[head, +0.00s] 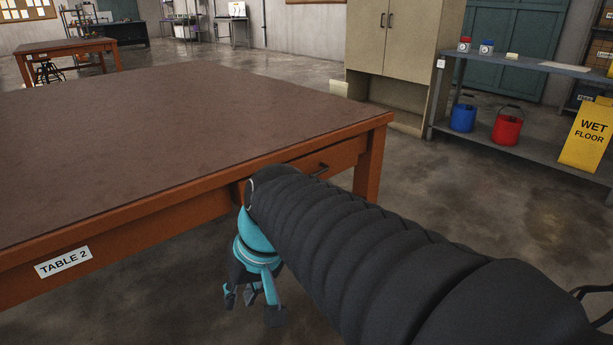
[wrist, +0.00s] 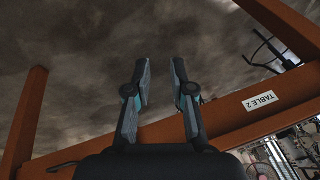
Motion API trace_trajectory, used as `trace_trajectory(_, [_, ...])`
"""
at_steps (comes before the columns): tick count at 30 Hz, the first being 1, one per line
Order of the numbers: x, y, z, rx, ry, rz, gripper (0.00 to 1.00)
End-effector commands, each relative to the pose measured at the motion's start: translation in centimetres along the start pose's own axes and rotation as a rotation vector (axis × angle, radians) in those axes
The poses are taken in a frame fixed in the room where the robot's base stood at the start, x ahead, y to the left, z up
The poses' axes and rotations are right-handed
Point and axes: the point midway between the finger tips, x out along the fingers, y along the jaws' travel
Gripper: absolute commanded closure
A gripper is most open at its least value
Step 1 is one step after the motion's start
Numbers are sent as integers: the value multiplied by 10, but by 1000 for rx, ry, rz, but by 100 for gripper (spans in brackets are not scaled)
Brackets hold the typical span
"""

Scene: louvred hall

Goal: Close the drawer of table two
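Table two (head: 190,120) has a brown top, orange-brown frame and a white "TABLE 2" label (head: 63,262); the label is upside down in the wrist view (wrist: 261,100). Its drawer (head: 343,156) is in the front side near the right leg, with a dark handle (head: 319,170). My arm hides the drawer's left part, and I cannot tell whether it stands out. My gripper (head: 252,302) hangs in front of the table's side, left of the handle and lower, fingers pointing down. In the wrist view (wrist: 160,62) its fingers are apart, with nothing between them.
A shelf bench (head: 480,125) at the right holds a blue bucket (head: 463,117) and a red bucket (head: 507,124). A yellow wet-floor sign (head: 587,137) stands by it. A beige cabinet (head: 403,50) is behind the table. The floor right of the table is clear.

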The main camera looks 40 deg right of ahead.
Motion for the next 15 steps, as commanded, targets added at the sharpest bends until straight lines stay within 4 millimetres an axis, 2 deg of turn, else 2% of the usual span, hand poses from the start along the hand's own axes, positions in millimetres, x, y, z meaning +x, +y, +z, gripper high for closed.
trace_trajectory(1, [9, 4, -11, 56, -36, -46, 77])
trace_trajectory(8, [23, 23, -71, 258, -109, -312, 77])
trace_trajectory(11, [27, 42, -101, 339, -101, -442, 77])
trace_trajectory(15, [28, 82, -145, 442, -44, -630, 77])
